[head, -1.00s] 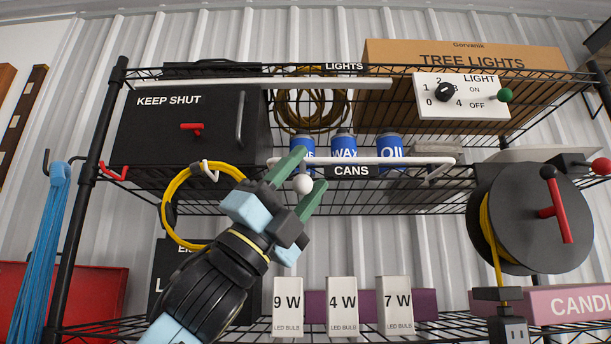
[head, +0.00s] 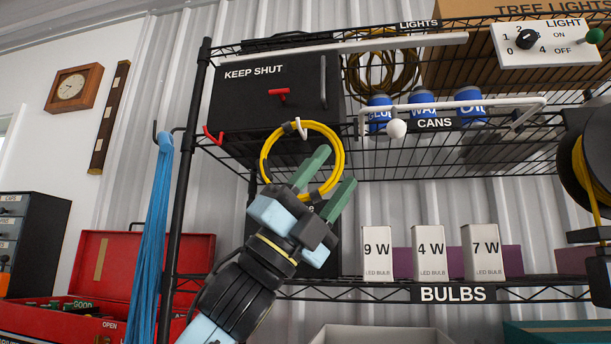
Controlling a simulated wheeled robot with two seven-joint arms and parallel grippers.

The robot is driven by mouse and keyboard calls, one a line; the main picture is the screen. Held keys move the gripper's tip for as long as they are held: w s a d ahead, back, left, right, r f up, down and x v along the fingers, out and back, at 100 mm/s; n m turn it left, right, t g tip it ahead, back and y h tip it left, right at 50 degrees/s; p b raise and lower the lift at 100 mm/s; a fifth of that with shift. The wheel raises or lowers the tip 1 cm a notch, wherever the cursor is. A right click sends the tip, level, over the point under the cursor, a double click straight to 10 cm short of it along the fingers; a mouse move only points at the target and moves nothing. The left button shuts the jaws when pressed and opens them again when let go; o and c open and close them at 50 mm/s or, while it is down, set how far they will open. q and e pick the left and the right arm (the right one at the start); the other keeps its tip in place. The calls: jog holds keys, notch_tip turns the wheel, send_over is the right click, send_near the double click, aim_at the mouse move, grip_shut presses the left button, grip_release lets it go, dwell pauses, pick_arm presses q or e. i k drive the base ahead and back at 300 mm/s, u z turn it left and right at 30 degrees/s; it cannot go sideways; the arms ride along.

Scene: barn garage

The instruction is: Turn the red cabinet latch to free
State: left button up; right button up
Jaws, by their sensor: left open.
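The red cabinet latch (head: 279,95) is a small red T-shaped handle on the front of the black cabinet (head: 240,108) marked KEEP SHUT, on the upper shelf. Its bar lies about level. A dark upright pull handle (head: 323,82) is at the door's right side. My left gripper (head: 328,176) is open, its two green fingers apart and pointing up and right. It is below and to the right of the latch, in front of the yellow cable coil, touching nothing that I can make out. My right gripper is not in view.
A yellow coil (head: 266,163) hangs on a white hook just below the cabinet. A white rail with a ball end (head: 396,128) stands out to the right, before the blue cans (head: 422,103). A red hook (head: 212,135) and blue cord (head: 155,230) are at left.

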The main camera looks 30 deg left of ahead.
aim_at(281, 93)
jog(key=k, duration=1)
